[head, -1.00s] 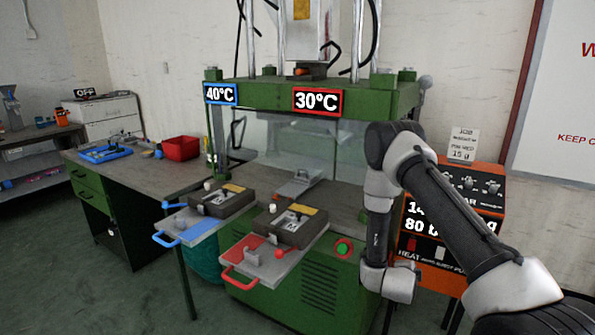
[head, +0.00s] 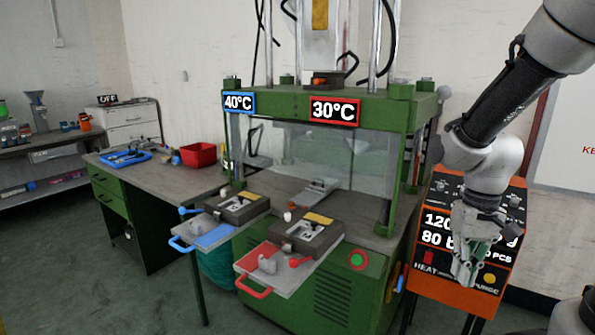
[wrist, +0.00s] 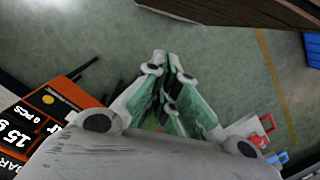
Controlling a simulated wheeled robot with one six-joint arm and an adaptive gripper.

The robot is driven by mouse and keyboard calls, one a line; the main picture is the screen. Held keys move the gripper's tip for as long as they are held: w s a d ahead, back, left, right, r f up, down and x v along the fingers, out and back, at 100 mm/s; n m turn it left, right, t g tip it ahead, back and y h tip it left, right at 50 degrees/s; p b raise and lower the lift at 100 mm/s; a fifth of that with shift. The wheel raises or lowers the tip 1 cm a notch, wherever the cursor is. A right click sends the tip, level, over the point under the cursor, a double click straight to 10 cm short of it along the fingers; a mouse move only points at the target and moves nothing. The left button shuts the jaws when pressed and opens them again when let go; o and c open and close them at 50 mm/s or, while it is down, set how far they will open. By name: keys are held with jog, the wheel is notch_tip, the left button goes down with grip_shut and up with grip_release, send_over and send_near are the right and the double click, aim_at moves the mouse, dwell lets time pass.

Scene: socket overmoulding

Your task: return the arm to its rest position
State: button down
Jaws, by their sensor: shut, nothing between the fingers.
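My gripper (head: 464,278) hangs in front of the orange control box, fingers pointing down. My arm comes in from the upper right of the head view. In the wrist view my gripper (wrist: 168,62) shows its two green-padded fingers, closed at the tips with nothing between them. Green-grey floor lies beyond the fingers. No object hangs from the gripper.
The orange control box (head: 425,278) stands right of the green press (head: 320,282). Two trays, with a blue handle (head: 180,244) and a red handle (head: 252,287), jut from the press. A red bin (head: 198,154) sits on the left bench. Floor at front left is clear.

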jog(key=s+d+r+t, duration=0.1)
jog(key=s+r+t, duration=0.1)
jog(key=r, duration=0.5)
jog(key=s+d+r+t, duration=0.2)
jog(key=s+r+t, duration=0.1)
jog(key=s+r, duration=0.2)
jog(key=shift+r+t+h, duration=0.3)
jog(key=shift+r, duration=0.55)
